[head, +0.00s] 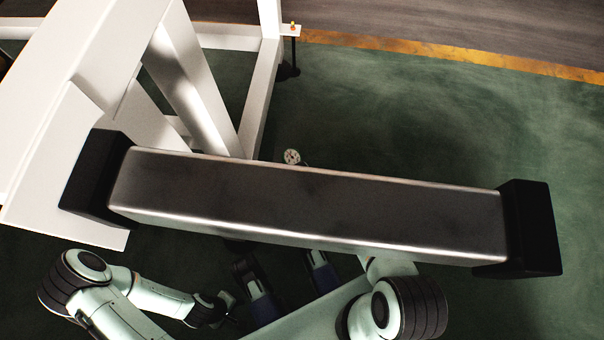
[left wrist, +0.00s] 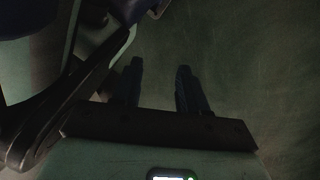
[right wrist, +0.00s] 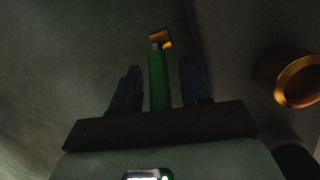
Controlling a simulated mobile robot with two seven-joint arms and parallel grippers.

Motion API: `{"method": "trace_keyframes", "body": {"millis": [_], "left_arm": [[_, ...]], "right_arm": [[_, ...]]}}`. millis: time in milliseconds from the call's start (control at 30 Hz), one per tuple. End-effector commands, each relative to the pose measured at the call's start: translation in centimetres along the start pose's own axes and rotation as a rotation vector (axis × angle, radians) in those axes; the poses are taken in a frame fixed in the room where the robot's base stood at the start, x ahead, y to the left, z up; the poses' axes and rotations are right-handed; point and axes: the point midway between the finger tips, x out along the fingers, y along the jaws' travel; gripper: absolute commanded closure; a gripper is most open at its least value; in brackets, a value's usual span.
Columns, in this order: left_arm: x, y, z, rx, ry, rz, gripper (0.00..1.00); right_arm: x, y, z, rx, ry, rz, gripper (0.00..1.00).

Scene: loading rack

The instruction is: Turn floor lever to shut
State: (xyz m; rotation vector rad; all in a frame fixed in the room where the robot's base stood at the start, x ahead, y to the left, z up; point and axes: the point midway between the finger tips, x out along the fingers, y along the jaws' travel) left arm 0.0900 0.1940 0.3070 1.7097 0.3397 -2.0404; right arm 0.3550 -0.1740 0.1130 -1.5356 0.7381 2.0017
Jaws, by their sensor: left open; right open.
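In the right wrist view a green bar (right wrist: 157,82) with an orange end piece (right wrist: 160,39) runs between the fingers of my right gripper (right wrist: 160,66). It looks like the floor lever, but I cannot tell for sure. The gripper is open, and I cannot tell whether either finger touches the bar. My left gripper (left wrist: 160,66) is open and empty above the dark floor. In the head view the left gripper (head: 228,300) shows small and dark below the beam. My right gripper and the lever are not clearly visible there.
A metal beam (head: 310,205) with black end caps crosses the head view and hides the floor beneath. A white frame (head: 190,80) stands at upper left. A small pale disc (head: 291,156) shows behind the beam. An orange ring (right wrist: 298,82) is right of the bar. Green floor at right is clear.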

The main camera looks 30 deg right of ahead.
Motion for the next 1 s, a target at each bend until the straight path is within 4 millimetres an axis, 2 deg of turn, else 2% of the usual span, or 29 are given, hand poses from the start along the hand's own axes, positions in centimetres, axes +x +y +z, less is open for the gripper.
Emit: {"method": "trace_keyframes", "body": {"millis": [167,400,633,800,1000], "left_arm": [[-0.9,0.9,-1.0,0.014,0.042,0.019,0.57],[-3.7,3.5,-3.8,0.05,0.161,0.07,0.57],[-5.4,5.0,-5.2,0.068,0.225,0.099,0.57],[-5.9,5.4,-5.6,0.072,0.245,0.107,0.57],[-6.0,5.6,-5.7,0.074,0.249,0.11,0.57]], "right_arm": [[-1.7,0.0,-0.1,-0.001,0.001,-0.001,0.55],[-7.1,0.0,-0.1,-0.001,0.003,-0.003,0.55],[-11.5,0.1,-0.1,-0.001,0.004,-0.001,0.55],[-13.1,0.0,-0.1,0.0,0.002,-0.001,0.55],[-13.4,0.0,-0.1,0.001,0.001,0.0,0.55]]}}
